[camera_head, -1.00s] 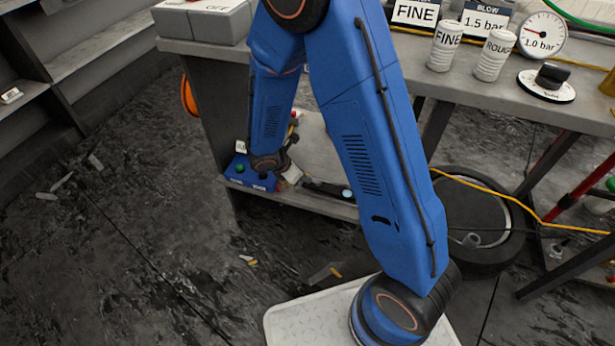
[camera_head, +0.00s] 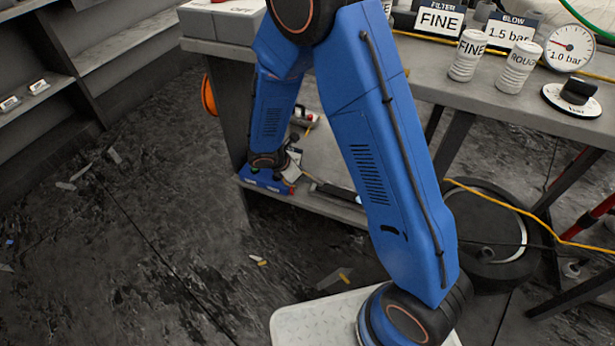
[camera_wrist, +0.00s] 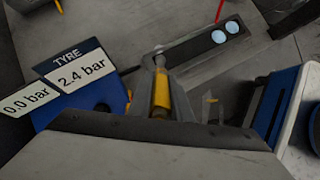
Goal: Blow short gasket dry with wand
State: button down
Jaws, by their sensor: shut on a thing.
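In the wrist view my gripper (camera_wrist: 161,75) is shut on a slim tool with a yellow body and a brass-coloured end (camera_wrist: 162,93), which looks like the wand. It lies between the grey fingers over the lower shelf. In the head view my arm reaches down to that shelf, and its end hides most of the gripper and the tool. I cannot pick out the short gasket in either view.
A blue box with a TYRE 2.4 bar sign (camera_wrist: 80,70) stands left of the gripper. A dark bar with two pale round spots (camera_wrist: 226,32) lies beyond. The bench (camera_head: 470,105) above carries FINE and ROUGH bottles and a gauge (camera_head: 569,47). A tyre (camera_head: 490,240) stands at right.

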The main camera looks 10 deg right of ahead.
jog(key=shift+w+a, duration=0.5)
jog(key=shift+a, duration=0.2)
jog(key=shift+w+a, duration=0.5)
jog(key=shift+a, duration=0.2)
jog(key=shift+w+a+f, duration=0.1)
jog(key=shift+w+a, duration=0.6)
jog(key=shift+a, duration=0.2)
jog(key=shift+w+a+r, duration=0.1)
jog(key=shift+w+a, duration=0.55)
jog(key=shift+a, duration=0.3)
jog(key=shift+w+a+f, duration=0.1)
jog(key=shift+w+a, duration=0.6)
jog(key=shift+a, duration=0.2)
notch_tip(320, 180, up, 6)
notch_tip(320, 180, up, 3)
jog(key=shift+s, duration=0.1)
